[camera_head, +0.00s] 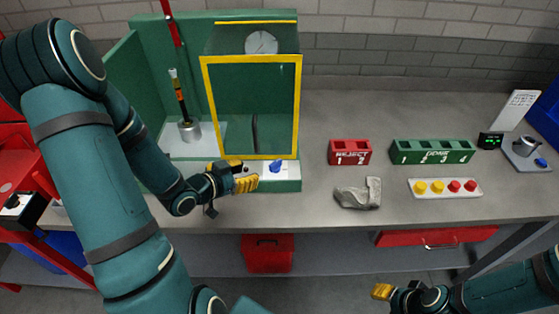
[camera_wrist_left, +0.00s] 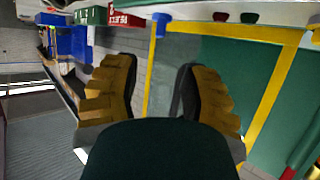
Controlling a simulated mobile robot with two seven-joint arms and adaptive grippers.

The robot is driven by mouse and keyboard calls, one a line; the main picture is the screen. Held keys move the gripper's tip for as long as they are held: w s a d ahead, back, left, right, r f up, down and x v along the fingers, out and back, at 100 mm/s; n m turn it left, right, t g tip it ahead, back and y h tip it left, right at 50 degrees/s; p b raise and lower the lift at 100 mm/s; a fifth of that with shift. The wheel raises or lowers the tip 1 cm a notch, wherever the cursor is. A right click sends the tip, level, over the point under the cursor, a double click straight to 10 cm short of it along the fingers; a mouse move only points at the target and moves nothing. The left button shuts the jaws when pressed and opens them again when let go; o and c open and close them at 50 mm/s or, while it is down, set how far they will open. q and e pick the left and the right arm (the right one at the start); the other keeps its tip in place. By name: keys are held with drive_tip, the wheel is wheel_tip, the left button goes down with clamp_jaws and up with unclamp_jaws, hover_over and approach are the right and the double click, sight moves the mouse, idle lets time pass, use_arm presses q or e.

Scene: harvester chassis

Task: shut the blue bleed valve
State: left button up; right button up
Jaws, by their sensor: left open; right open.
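The blue bleed valve (camera_head: 275,166) is a small blue knob on the pale front strip of the green press cabinet (camera_head: 290,184). In the left wrist view a blue part (camera_wrist_left: 160,22), apparently this knob, shows beyond the gap between the fingers. My left gripper (camera_head: 246,183) is just left of the knob and in front of the strip. Its yellow fingers (camera_wrist_left: 160,95) are apart with nothing between them. I cannot tell exactly how far they are from the knob. My right gripper (camera_head: 382,291) is open and empty, low at the right, in front of the bench.
The yellow-framed guard (camera_head: 205,110) stands above the strip. A grey rock-like lump (camera_head: 358,194), red reject rack (camera_head: 349,152), green rack (camera_head: 431,151) and white button panel (camera_head: 444,189) are to the right. Bare bench lies between the cabinet and the lump.

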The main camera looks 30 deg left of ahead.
sight(271, 166)
use_arm(q)
drive_tip(key=x, duration=1.2)
drive_tip(key=shift+w+f, duration=0.1)
drive_tip(key=shift+f, duration=0.1)
clamp_jaws()
